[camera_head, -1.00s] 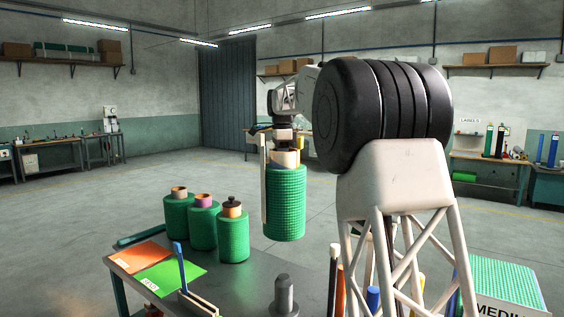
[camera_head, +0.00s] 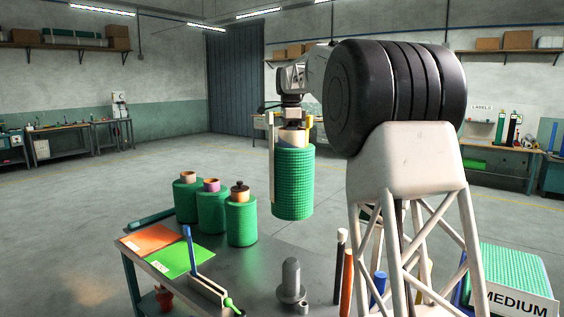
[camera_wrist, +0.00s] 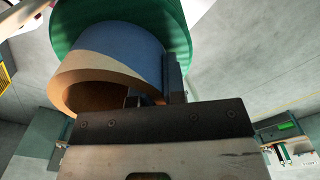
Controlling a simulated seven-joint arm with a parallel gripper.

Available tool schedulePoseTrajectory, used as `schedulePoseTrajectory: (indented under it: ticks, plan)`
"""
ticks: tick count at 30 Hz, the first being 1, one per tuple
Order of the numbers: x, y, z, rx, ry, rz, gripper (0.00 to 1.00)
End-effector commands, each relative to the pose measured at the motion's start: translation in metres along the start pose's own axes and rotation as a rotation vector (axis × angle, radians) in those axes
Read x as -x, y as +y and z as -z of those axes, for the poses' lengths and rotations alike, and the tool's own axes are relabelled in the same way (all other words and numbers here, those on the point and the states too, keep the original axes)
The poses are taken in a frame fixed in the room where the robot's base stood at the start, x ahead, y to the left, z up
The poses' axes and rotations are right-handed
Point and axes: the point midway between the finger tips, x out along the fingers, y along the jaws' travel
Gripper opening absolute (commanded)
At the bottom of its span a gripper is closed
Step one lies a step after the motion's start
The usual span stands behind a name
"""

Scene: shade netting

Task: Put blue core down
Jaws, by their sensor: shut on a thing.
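My gripper (camera_head: 292,124) is shut on the wall of a core at the top of a green netting roll (camera_head: 293,185). The roll hangs upright in the air, above the grey post (camera_head: 291,280) in the picture. In the wrist view, the core (camera_wrist: 130,47) is blue outside with a tan inner face, and green netting (camera_wrist: 120,14) wraps its far part. One finger is inside the core's mouth, the other outside. Three green rolls stand upright on the table: one with a tan core (camera_head: 186,178), one with a purple core (camera_head: 210,186), one with a dark-topped core (camera_head: 240,190).
An orange card (camera_head: 152,238) and a green card (camera_head: 180,259) lie on the table's left. A blue-handled tool (camera_head: 192,250) stands beside them. Several thin tubes, including a blue one (camera_head: 378,285), stand at the right, near a box marked MEDIUM (camera_head: 515,304).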

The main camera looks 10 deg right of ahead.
Motion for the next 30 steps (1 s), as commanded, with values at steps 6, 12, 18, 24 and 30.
schedulePoseTrajectory:
  ticks: [6,12,18,24,30]
  plan:
    - [0.002,0.0,0.0,0.006,0.0,0.003,0.0]
    - [-0.003,-0.003,-0.002,0.054,0.0,0.003,0.0]
    - [-0.012,-0.011,-0.006,0.169,0.0,0.002,0.0]
    - [-0.027,-0.022,-0.013,0.342,0.0,0.001,0.0]
    - [-0.043,-0.034,-0.02,0.536,0.001,0.002,0.0]
